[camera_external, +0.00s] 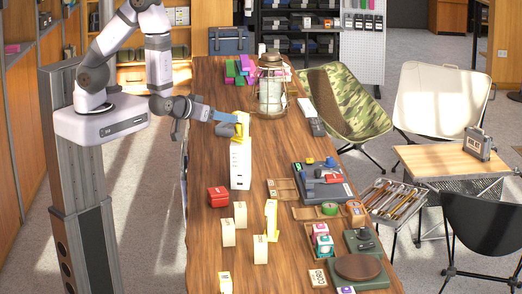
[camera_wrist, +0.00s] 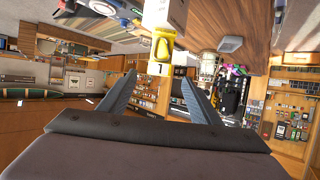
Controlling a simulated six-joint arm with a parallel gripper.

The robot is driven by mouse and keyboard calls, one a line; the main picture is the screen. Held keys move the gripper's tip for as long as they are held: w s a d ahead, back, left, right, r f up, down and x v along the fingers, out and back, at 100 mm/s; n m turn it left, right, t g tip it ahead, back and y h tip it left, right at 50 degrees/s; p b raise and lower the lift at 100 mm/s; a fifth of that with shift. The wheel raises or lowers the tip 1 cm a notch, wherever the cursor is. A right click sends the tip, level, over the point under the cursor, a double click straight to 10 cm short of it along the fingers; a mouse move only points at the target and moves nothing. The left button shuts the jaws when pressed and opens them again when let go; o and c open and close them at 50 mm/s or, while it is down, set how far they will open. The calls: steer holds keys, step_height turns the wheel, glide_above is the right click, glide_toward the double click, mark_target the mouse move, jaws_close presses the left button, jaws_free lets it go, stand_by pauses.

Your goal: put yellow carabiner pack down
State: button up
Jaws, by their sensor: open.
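A yellow carabiner pack (camera_external: 241,121) is at the top of a tall white box (camera_external: 241,165) on the wooden table. In the wrist view the yellow pack (camera_wrist: 163,45) shows just beyond my fingertips, against the white box (camera_wrist: 158,14). My gripper (camera_external: 228,122) is open beside the pack, on its left; its two blue-grey fingers (camera_wrist: 157,77) are spread apart with nothing clearly between them. Whether a finger touches the pack cannot be told. Another yellow item (camera_external: 271,220) stands farther forward on the table.
A lantern (camera_external: 271,85) stands behind the white box. A red box (camera_external: 218,197) and several cream blocks (camera_external: 240,214) are in front. Trays and a grey-blue bin (camera_external: 322,182) line the right edge of the table (camera_external: 208,245). Bare wood lies at the front left.

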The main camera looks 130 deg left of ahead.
steer(key=shift+d+r+p, duration=0.3)
steer(key=shift+d+p, duration=0.35)
steer(key=shift+p, duration=0.05)
steer(key=w+d+f+m+t+h, duration=0.3)
steer(key=w+d+m+t+h, duration=0.5)
steer(key=w+d, duration=0.7)
steer(key=s+d+r+m+g+h, duration=0.1)
steer(key=s+d+m+g+h, duration=0.15)
steer(key=d, duration=0.55)
steer(key=s+d+r+m+g+h, duration=0.2)
steer(key=s+d+m+h, duration=0.2)
steer(key=d, duration=0.3)
steer(key=s+r+m+g+y, duration=0.1)
steer(key=s+r+m+g, duration=0.1)
steer(key=s, duration=0.5)
steer(key=shift+s+d+r+m+g, duration=0.2)
steer(key=shift+s+m+g, duration=0.2)
steer(key=shift+m+g, duration=0.35)
